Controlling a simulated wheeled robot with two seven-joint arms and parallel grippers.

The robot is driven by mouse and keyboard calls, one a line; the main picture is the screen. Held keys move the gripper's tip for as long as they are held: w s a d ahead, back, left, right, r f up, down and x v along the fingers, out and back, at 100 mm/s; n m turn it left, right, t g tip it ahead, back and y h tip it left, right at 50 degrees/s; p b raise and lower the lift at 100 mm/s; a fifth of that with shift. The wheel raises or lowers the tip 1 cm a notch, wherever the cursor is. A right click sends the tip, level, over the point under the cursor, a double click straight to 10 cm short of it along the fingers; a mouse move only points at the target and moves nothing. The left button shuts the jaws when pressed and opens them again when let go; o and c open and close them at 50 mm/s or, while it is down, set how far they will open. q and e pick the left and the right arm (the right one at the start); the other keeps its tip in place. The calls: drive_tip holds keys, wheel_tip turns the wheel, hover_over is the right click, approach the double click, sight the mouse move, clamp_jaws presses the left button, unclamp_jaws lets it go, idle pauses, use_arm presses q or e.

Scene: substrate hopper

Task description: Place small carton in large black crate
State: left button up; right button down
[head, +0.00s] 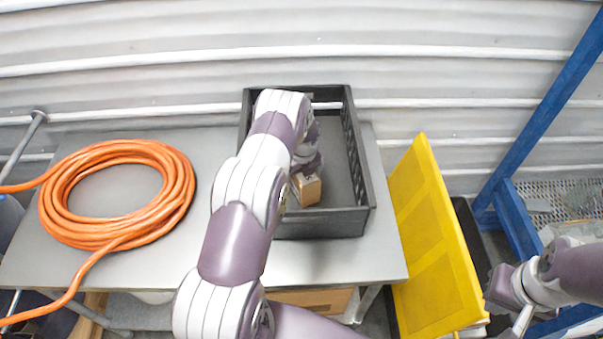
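The large black crate (348,222) stands on a grey metal table. The small brown carton (307,190) is inside the crate's outline, near its front wall. Whether it rests on the crate floor or hangs just above it, I cannot tell. My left gripper (308,172) reaches down into the crate right at the carton. Its fingertips are mostly hidden by my own arm, so I cannot see whether they grip it. My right gripper (508,300) is at the lower right, away from the crate, beyond the yellow panel; its finger opening is unclear.
A coiled orange hose (178,200) lies on the left of the metal table (330,262). A yellow panel (432,240) leans at the table's right. A blue frame (545,115) stands at the far right. A corrugated wall (180,60) is behind. Bare table lies between hose and crate.

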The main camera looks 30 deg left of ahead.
use_arm(q)
drive_tip(key=shift+r, duration=0.25)
wheel_tip(320, 180, up, 4)
drive_tip(key=shift+d+f+b, duration=0.15)
drive_tip(key=shift+b, duration=1.1)
drive_tip(key=r+b, duration=0.1)
drive_tip(key=r, duration=0.3)
drive_tip(key=s+r+b, duration=0.1)
drive_tip(key=r, duration=0.2)
drive_tip(key=shift+d+b, duration=0.3)
drive_tip(key=shift+d, duration=0.1)
drive_tip(key=s+d+r+n, duration=0.3)
drive_tip(key=s+d+n, duration=0.2)
drive_tip(key=s+n, duration=0.3)
drive_tip(key=s+d+r+n+h, duration=0.1)
drive_tip(key=s+d+r+n, duration=0.25)
drive_tip(key=s+n, duration=0.5)
drive_tip(key=s+d+r+n, duration=0.2)
drive_tip(key=s+d+n, duration=0.4)
drive_tip(key=s+n, duration=0.2)
wheel_tip(320, 180, down, 8)
drive_tip(key=b, duration=0.8)
drive_tip(key=shift+w+a+t, duration=0.2)
drive_tip(key=shift+w+t, duration=0.05)
drive_tip(key=shift+t, duration=0.05)
